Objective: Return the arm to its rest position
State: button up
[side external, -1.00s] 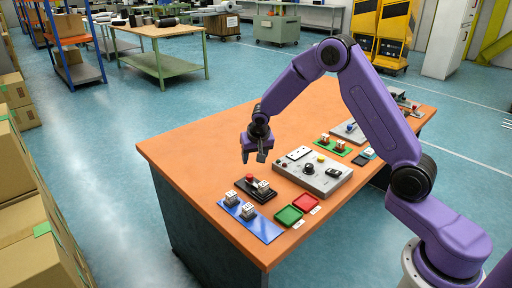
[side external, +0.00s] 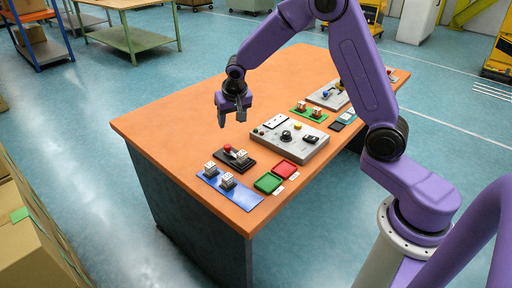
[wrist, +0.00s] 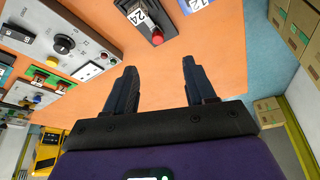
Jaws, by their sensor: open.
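My gripper (side external: 231,112) hangs above the orange table (side external: 175,125), up and to the left of the grey control box in the side view. Its two dark fingers point down and are apart, with nothing between them. In the wrist view my gripper (wrist: 160,88) also shows open and empty, with bare orange tabletop and blue floor behind the fingers. My purple arm is bent and raised over the table from the right.
The table's left part is clear.

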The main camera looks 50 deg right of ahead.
jog(key=s+a+r+n+y, duration=0.1)
jog(key=s+a+r+n, duration=0.15)
jog(key=s, duration=0.25)
jog(key=s+a+r+n, duration=0.1)
jog(key=s+a+n, duration=0.1)
jog(key=s+a, duration=0.25)
jog(key=s+r+n+g, duration=0.1)
jog(key=s+n, duration=0.5)
jog(key=s, duration=0.8)
jog(key=s+d+r+n+g+y, duration=0.1)
jog(key=s+n, duration=0.5)
jog(key=s, duration=0.9)
jog(key=shift+s+d+r+n+g, duration=0.3)
jog(key=shift+r+n+g, duration=0.1)
jog(key=shift+g, duration=0.5)
